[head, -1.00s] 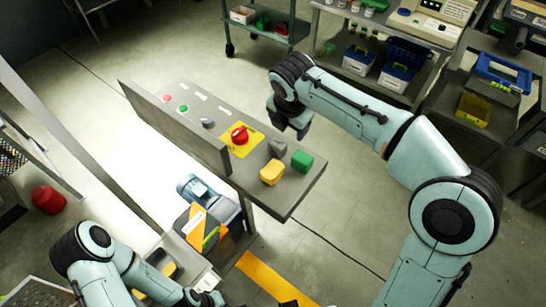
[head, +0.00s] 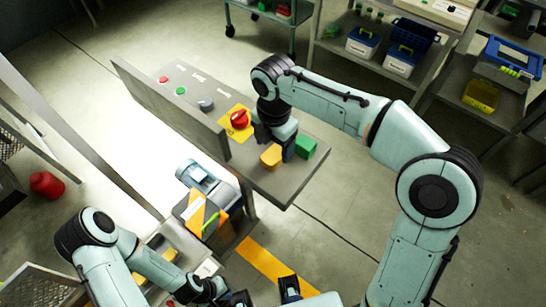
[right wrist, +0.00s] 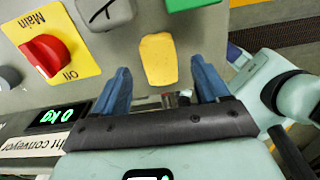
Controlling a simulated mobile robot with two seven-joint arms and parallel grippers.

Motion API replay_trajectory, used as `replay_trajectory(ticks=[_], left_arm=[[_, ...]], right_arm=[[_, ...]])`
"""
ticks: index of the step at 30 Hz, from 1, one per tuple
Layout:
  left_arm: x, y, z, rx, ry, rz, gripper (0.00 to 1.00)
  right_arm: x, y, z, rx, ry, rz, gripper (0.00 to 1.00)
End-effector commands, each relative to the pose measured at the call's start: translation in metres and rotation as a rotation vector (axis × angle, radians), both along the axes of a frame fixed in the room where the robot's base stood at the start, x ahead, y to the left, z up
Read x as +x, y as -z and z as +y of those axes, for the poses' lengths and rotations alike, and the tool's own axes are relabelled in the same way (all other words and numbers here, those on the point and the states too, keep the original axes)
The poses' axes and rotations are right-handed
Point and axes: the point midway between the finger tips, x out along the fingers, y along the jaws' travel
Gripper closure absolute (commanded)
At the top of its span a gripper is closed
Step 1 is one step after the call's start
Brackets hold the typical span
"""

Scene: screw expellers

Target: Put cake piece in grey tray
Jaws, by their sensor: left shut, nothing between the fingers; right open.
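A yellow-orange block (head: 270,156), which may be the cake piece, sits on the grey control bench (head: 283,190). In the right wrist view the yellow block (right wrist: 158,60) lies ahead of my right gripper (right wrist: 162,82), roughly between its open blue fingers. The gripper holds nothing. A grey lump (right wrist: 105,12) and a green block (right wrist: 195,4) are beside it; the lump is hidden by my gripper in the head view. My left gripper (head: 238,298) is at the bottom edge, partly cut off, shut and empty. I cannot pick out a grey tray for certain.
A red rotary switch (head: 239,119) on a yellow plate stands close left of my right gripper. An upright grey panel (head: 170,105) edges the bench. A motor (head: 205,180) sits below. Shelves with blue-lidded boxes (head: 363,43) are at the back; the floor right of the bench is clear.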

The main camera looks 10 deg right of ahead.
Motion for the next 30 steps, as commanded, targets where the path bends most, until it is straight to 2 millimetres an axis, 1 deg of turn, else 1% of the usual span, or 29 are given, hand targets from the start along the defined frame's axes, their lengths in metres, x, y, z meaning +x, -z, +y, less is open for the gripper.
replay_trajectory(ticks=[1, 3, 7, 10, 16, 17, 18, 20, 21, 22, 23, 24, 30], left_arm=[[-0.001, 0.003, 0.0, 0.0, 0.0, 0.001, 1.0], [-0.002, 0.005, 0.0, 0.0, 0.0, 0.002, 1.0], [-0.004, 0.008, 0.0, 0.0, 0.0, 0.004, 1.0], [-0.004, 0.009, 0.0, 0.0, 0.0, 0.004, 1.0], [-0.004, 0.009, 0.0, 0.0, 0.0, 0.004, 1.0], [-0.004, 0.009, 0.0, 0.0, 0.0, 0.004, 1.0], [-0.004, 0.009, 0.0, 0.0, 0.0, 0.004, 1.0], [-0.004, 0.009, 0.0, 0.0, 0.0, 0.004, 1.0], [-0.004, 0.009, 0.0, 0.0, 0.0, 0.004, 1.0], [-0.004, 0.009, 0.0, 0.0, 0.0, 0.004, 1.0], [-0.004, 0.009, 0.0, 0.0, 0.0, 0.004, 1.0], [-0.004, 0.009, 0.0, 0.0, -0.001, 0.005, 1.0], [-0.004, 0.008, 0.0, 0.0, 0.0, 0.004, 1.0]], right_arm=[[-0.001, 0.01, 0.001, -0.001, -0.001, 0.004, 0.26], [-0.002, 0.022, 0.002, -0.001, 0.0, 0.004, 0.26], [-0.002, 0.038, 0.002, 0.0, 0.001, 0.004, 0.26], [-0.001, 0.044, 0.002, 0.0, 0.0, 0.001, 0.26], [-0.001, 0.044, 0.002, 0.0, 0.0, 0.0, 0.26], [-0.001, 0.044, 0.002, 0.0, 0.0, 0.0, 0.29], [-0.001, 0.044, 0.002, 0.0, 0.0, 0.0, 0.42], [-0.001, 0.044, 0.002, 0.0, 0.0, 0.0, 0.62], [-0.001, 0.044, 0.002, 0.0, 0.0, 0.0, 0.75], [-0.001, 0.044, 0.002, 0.0, 0.0, 0.0, 0.81], [-0.001, 0.044, 0.002, 0.0, 0.0, 0.0, 0.81], [-0.001, 0.044, 0.002, 0.0, 0.0, 0.0, 0.86], [-0.001, 0.043, 0.002, 0.0, 0.0, 0.0, 0.86]])
